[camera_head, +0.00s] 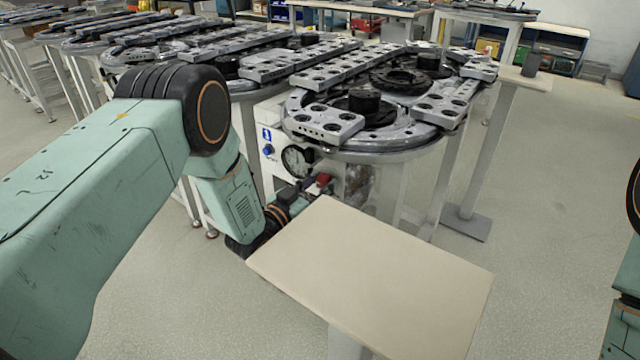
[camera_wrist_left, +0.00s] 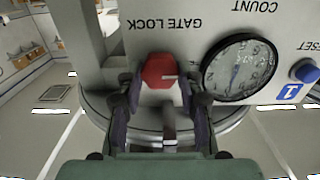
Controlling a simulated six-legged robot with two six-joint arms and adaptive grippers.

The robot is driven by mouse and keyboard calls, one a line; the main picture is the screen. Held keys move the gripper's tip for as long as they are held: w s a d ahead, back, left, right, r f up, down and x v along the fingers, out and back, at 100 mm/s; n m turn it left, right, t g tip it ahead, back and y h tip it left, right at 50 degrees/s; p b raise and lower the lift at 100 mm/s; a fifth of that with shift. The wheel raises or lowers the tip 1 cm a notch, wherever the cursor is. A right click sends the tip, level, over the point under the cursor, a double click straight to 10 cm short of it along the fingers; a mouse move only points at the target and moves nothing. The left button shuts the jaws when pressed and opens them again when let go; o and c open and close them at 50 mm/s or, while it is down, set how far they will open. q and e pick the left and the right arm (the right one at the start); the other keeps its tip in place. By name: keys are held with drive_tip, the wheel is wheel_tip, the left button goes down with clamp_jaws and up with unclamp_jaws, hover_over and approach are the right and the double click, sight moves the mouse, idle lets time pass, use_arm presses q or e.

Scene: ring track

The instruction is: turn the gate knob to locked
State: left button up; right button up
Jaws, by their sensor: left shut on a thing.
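The gate knob (camera_wrist_left: 160,72) is red with a pale pointer line, which points to the right in the left wrist view. It sits on a light panel (camera_wrist_left: 180,22) under the upside-down words GATE LOCK. In the head view the red knob (camera_head: 322,180) shows small on the panel's front. My left gripper (camera_wrist_left: 160,92) has its two fingers on either side of the knob and is shut on it. In the head view my left gripper (camera_head: 305,190) reaches the panel, partly hidden by the board in front. My right gripper is out of view.
A round dial (camera_wrist_left: 238,68) and a blue button (camera_wrist_left: 304,71) are beside the knob on the panel. A beige table top (camera_head: 370,275) stands close in front of the panel. The ring track (camera_head: 390,150) lies above it. Open floor is at the right.

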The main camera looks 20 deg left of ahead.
use_arm(q)
drive_tip(key=shift+c, duration=1.2)
drive_tip(key=n, duration=0.4)
drive_tip(key=shift+a+n, duration=0.1)
drive_tip(key=shift+n, duration=0.2)
drive_tip(key=n, duration=0.4)
drive_tip(key=shift+n, duration=0.3)
drive_tip(key=n, duration=0.4)
drive_tip(key=shift+a+f+n, duration=0.1)
drive_tip(key=shift+n, duration=0.2)
drive_tip(key=shift+w+n, duration=0.1)
drive_tip(key=shift+n, duration=2)
drive_tip(key=o, duration=1.2)
drive_tip(key=shift+f, duration=0.1)
drive_tip(key=shift+c, duration=0.2)
